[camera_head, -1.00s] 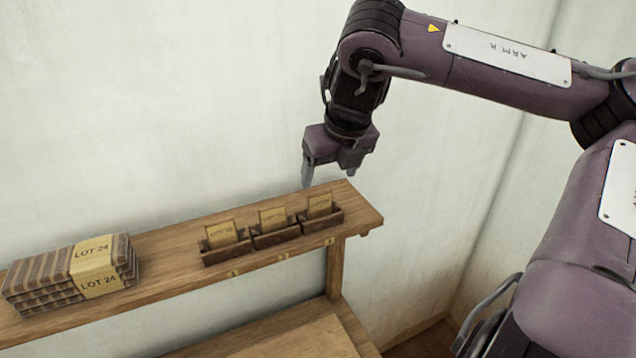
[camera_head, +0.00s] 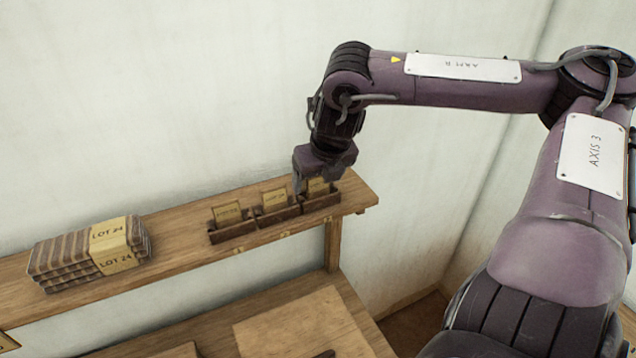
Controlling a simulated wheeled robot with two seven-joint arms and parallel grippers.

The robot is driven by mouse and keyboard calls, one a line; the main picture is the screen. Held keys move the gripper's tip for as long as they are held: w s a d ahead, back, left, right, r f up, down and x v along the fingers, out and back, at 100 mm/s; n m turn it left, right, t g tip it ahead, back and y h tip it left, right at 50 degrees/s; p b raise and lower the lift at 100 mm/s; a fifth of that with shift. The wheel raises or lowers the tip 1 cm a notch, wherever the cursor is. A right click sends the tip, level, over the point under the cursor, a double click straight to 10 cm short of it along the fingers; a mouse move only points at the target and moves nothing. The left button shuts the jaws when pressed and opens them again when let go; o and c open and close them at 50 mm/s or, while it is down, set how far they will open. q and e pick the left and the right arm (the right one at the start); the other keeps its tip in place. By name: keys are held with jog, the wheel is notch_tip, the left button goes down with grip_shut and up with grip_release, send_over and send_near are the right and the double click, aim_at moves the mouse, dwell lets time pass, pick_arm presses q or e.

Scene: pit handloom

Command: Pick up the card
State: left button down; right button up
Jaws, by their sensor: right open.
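Three tan cards stand upright in small dark wooden holders on the shelf: the left card (camera_head: 228,212), the middle card (camera_head: 274,200) and the right card (camera_head: 318,187). My right gripper (camera_head: 316,188) is open and points down at the right holder (camera_head: 321,203). Its fingers reach down around or in front of the right card, hiding part of it; I cannot tell whether they touch it. My left gripper is not in view.
The wooden shelf (camera_head: 180,247) runs along the pale wall. A striped stack of cloth (camera_head: 62,262) with a LOT 24 band lies at its left. A lower wooden surface (camera_head: 285,335) is below. The shelf's right end is clear.

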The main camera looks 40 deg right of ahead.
jog(key=c, duration=1)
jog(key=shift+c, duration=0.2)
jog(key=shift+r, duration=0.15)
